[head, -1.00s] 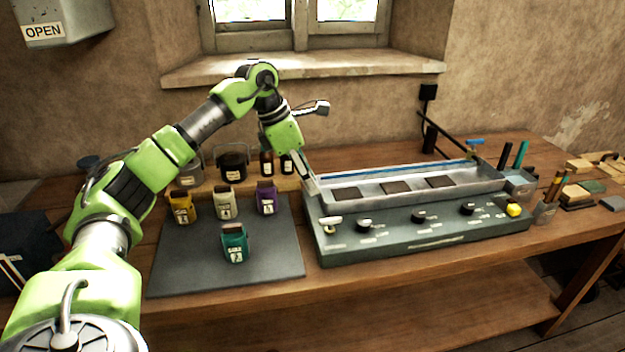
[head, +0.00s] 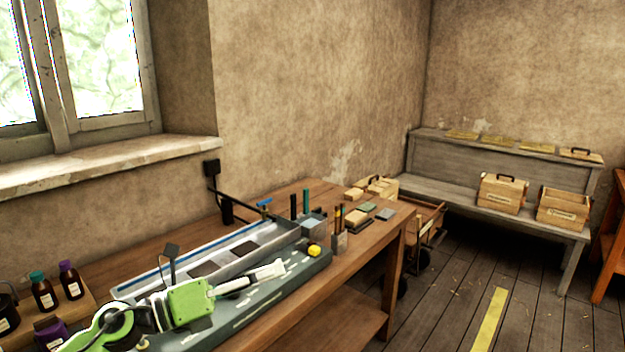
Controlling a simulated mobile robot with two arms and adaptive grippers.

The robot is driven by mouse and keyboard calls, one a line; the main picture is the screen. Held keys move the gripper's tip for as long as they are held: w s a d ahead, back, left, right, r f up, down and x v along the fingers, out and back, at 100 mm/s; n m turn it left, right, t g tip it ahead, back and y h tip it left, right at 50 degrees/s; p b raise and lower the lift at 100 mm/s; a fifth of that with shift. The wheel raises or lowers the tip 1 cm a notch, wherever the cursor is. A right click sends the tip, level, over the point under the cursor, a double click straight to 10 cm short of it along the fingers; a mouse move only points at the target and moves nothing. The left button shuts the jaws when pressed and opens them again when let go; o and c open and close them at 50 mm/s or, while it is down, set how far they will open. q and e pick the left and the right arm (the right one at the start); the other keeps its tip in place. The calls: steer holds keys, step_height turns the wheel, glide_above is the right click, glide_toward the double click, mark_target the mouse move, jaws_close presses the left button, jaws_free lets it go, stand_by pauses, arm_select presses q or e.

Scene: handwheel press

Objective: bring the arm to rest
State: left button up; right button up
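My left arm comes in from the lower left in the head view. No held object shows at the fingertips. My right gripper is not in view.
Bottles (head: 44,294) stand at the lower left. A grey bench (head: 440,185) with wooden boxes (head: 502,194) is at the back right.

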arm_select(q)
steer(key=s+a+f+n+t+y, duration=0.3)
steer(key=a+f+n+y, duration=0.5)
steer(key=n, duration=0.8)
steer(key=s+a+f+n+t+y, duration=0.2)
steer(key=s+a+f+n+y, duration=0.3)
steer(key=f+n+y, duration=0.75)
steer(key=s+d+f+n+g+h, duration=0.15)
steer(key=s+f+n+g, duration=0.45)
steer(key=s, duration=0.6)
steer(key=s+f+n+g+h, duration=0.3)
steer(key=s+f+g, duration=0.3)
steer(key=s, duration=0.7)
step_height(320, 180, down, 27)
steer(key=s, duration=0.1)
steer(key=s+a+f+g, duration=0.1)
steer(key=s+a+f, duration=0.2)
steer(key=s+f, duration=1.3)
steer(key=shift+s+a+f, duration=0.15)
steer(key=shift+s+f, duration=0.2)
steer(key=shift+s, duration=0.5)
